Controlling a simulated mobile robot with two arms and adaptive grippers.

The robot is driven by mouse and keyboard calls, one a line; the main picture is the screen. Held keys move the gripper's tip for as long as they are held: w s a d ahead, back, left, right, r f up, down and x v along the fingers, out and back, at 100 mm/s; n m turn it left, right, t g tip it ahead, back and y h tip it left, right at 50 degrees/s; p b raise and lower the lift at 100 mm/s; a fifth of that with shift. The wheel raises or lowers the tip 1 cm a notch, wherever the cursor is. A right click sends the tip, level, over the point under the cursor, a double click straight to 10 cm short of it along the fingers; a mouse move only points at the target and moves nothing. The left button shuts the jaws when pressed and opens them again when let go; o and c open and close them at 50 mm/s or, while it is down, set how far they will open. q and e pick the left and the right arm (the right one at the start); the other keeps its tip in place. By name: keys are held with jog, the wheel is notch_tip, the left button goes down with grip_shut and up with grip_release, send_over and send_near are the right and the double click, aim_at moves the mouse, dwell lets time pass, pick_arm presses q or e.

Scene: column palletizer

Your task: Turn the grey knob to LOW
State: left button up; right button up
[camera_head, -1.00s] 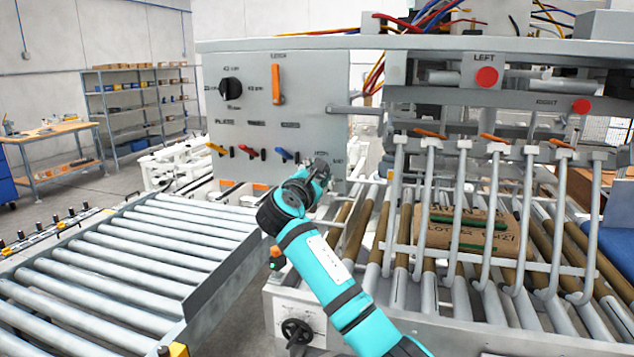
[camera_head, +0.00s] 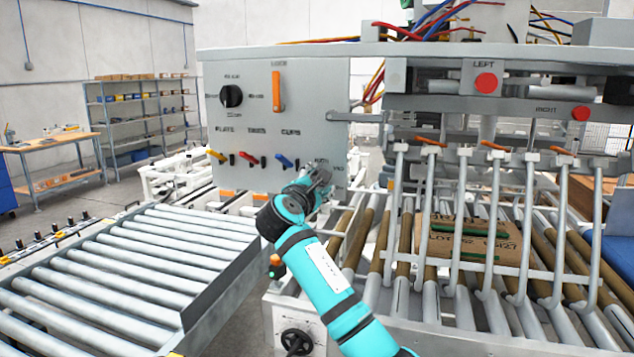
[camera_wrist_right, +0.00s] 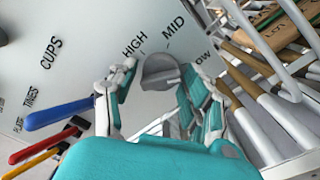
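The grey knob (camera_wrist_right: 160,70) sits on the pale control panel (camera_head: 300,120), with the labels HIGH, MID and a partly covered LOW around it in the right wrist view. Which label it points at is not clear. My right gripper (camera_wrist_right: 160,88) is open, its two teal-and-grey fingers spread on either side of the knob's near side. Whether they touch it I cannot tell. In the head view my right gripper (camera_head: 320,182) is at the panel's lower right corner and hides the knob. My left gripper is not in view.
Red, blue and yellow-tipped levers (camera_head: 248,160) sit left of my right gripper. Above are a black dial (camera_head: 231,96) and an orange handle (camera_head: 277,91). A roller conveyor (camera_head: 120,265) lies left; metal hooks and a cardboard box (camera_head: 470,241) are right.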

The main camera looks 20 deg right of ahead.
jog(key=shift+o, duration=0.7)
jog(key=v, duration=1.2)
